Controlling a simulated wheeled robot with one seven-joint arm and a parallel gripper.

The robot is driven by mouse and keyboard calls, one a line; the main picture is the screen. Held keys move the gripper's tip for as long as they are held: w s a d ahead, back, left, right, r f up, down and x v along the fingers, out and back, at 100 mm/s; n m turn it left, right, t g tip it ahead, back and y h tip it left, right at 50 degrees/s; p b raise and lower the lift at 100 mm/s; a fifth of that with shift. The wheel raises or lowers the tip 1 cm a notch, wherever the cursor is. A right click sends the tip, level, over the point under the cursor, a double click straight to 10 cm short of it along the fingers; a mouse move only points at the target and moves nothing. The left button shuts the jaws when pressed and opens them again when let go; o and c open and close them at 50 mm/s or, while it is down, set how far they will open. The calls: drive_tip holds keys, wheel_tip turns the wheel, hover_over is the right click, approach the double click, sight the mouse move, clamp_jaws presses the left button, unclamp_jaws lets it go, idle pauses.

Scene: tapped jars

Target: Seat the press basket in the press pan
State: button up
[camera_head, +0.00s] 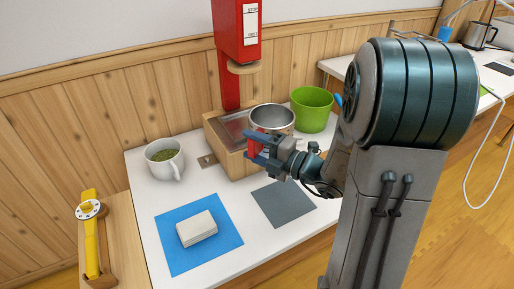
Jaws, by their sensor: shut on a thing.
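The press basket (271,116) is a metal, open-topped, round vessel. It is upright at the right part of the press pan (224,158), a wooden box with a grey inside. My gripper (257,148) has blue fingertips and is shut on a red part at the basket's front, which looks like its handle. My gripper comes from the right, in front of the pan. The basket's underside is hidden, so I cannot tell whether it hangs above the pan or touches it.
A red press (238,40) with a round wooden presser stands behind the pan. A green bucket (312,110) is close to the basket's right. A white mug (165,160) stands left. A grey mat (284,204) is bare.

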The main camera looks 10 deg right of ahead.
drive_tip(key=shift+w+a+p, duration=0.8)
drive_tip(key=shift+w, duration=1.75)
drive_tip(key=shift+w+a+p, duration=0.85)
drive_tip(key=shift+w, duration=1.65)
drive_tip(key=shift+w+a+p, duration=0.8)
drive_tip(key=shift+w, duration=1.75)
drive_tip(key=shift+f, duration=0.6)
drive_tip(key=shift+r, duration=0.15)
drive_tip(key=shift+p, duration=0.6)
drive_tip(key=shift+f+b, duration=0.5)
drive_tip(key=shift+f, duration=0.55)
